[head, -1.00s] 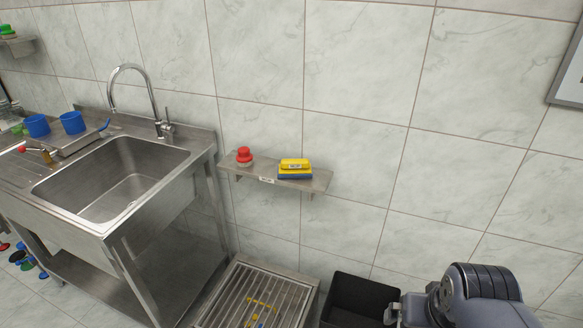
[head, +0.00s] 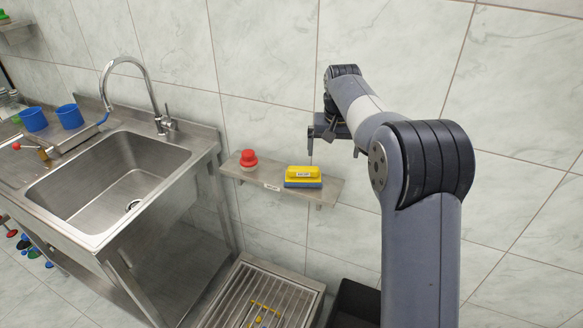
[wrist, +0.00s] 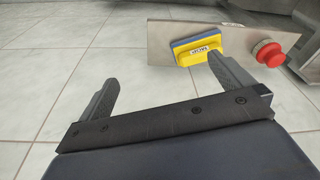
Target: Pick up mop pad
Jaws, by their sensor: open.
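The mop pad (head: 303,177) is a yellow block with a blue base and a small label. It lies on a narrow steel wall shelf (head: 333,189), at the shelf's right part. In the wrist view the mop pad (wrist: 198,50) shows its label reading "MOP", ahead of my fingers. My gripper (head: 323,147) is above and near the right part of the shelf in the head view. In the wrist view my gripper (wrist: 165,80) has its fingers spread wide with nothing between them. The mop pad is apart from the fingers, nearer the right one.
A red knob-like object (head: 248,160) stands on the shelf left of the pad; it also shows in the wrist view (wrist: 267,53). A steel sink (head: 110,185) stands at left. A slatted metal grate (head: 245,295) and a dark bin (head: 355,300) are below.

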